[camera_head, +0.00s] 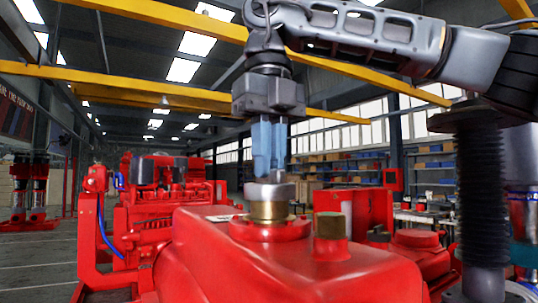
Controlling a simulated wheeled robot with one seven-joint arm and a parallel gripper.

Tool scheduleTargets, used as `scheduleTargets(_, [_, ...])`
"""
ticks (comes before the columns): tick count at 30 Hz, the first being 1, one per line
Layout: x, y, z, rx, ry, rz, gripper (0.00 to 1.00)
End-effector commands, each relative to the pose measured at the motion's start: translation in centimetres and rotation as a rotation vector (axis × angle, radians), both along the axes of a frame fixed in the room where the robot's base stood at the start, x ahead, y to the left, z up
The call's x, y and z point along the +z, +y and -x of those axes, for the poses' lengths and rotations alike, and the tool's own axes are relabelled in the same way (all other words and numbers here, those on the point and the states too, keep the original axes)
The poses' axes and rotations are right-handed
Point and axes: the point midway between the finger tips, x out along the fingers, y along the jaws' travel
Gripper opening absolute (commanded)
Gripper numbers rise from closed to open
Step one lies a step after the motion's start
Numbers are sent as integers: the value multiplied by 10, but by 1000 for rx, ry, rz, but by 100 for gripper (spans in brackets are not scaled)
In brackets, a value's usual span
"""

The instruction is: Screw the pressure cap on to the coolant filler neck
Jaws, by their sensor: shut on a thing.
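My gripper (269,160) hangs straight down in the middle of the view, its blue fingers shut on the pressure cap (270,190), a silvery grey disc. The cap sits level at the top of the brass coolant filler neck (270,211). The neck stands on a round red base on top of the red tank (215,240). From here I cannot tell whether the cap's thread is engaged with the neck.
A shorter brass fitting (331,226) stands on the tank just right of the neck. A red pumpset (165,225) stands behind at the left. Shelves with boxes (430,160) line the back right. Yellow beams cross overhead.

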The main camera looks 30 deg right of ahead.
Motion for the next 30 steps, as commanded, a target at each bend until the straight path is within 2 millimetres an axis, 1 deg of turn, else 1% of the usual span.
scheduleTargets(11, [-2, 0, 0, 0, 0, 0, 0])
scheduleTargets(14, [-3, 0, 0, -28, 0, 1, 0])
scheduleTargets(17, [-4, 0, 0, -136, -1, 2, 0])
scheduleTargets(24, [-1, -2, 1, -495, -2, 8, 0])
scheduleTargets(30, [-3, -2, 1, -722, -2, 11, 0])
